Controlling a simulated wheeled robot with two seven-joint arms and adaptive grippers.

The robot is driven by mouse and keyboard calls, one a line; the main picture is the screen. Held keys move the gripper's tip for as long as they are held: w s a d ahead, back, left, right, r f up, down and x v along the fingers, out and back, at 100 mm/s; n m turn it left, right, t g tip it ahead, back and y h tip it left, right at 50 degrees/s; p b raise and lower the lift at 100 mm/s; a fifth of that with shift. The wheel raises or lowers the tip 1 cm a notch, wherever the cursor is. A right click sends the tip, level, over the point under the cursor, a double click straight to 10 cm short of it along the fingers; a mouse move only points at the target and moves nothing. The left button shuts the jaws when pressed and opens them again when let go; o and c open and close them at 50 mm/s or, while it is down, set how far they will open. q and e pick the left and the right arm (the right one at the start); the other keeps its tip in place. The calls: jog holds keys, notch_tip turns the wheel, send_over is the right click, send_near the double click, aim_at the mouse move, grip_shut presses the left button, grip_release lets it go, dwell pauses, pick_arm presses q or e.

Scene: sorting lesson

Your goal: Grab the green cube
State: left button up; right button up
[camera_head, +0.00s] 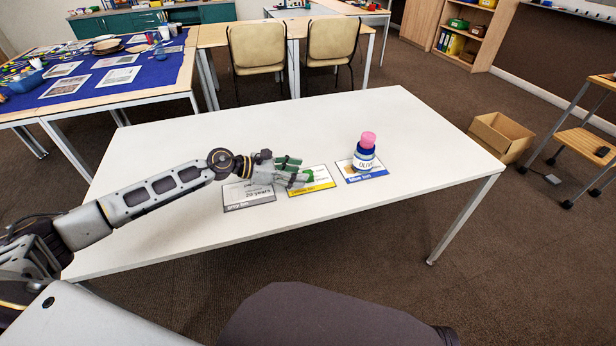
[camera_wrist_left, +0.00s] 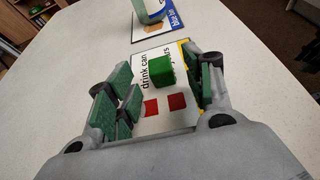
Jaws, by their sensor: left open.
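The green cube (camera_wrist_left: 163,73) shows in the left wrist view, on or just above the yellow-edged card (camera_wrist_left: 152,58), between the two fingers. My left gripper (camera_wrist_left: 163,88) is open, with green pads on its fingers; I see a gap on both sides of the cube. In the head view my left gripper (camera_head: 290,170) is low over the yellow-edged card (camera_head: 312,182) on the white table (camera_head: 420,125). The green there cannot be told apart as cube or finger pads. My right gripper is not in view.
A grey card (camera_head: 249,196) lies left of the yellow one. A blue card (camera_head: 372,177) lies to the right, with a labelled blue-and-white container (camera_head: 367,158) with a pink top (camera_head: 368,139) standing on it. The table's right part and far side are clear.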

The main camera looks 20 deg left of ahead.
pick_arm(q)
jog(key=shift+x, duration=1.1)
jog(key=c, duration=1)
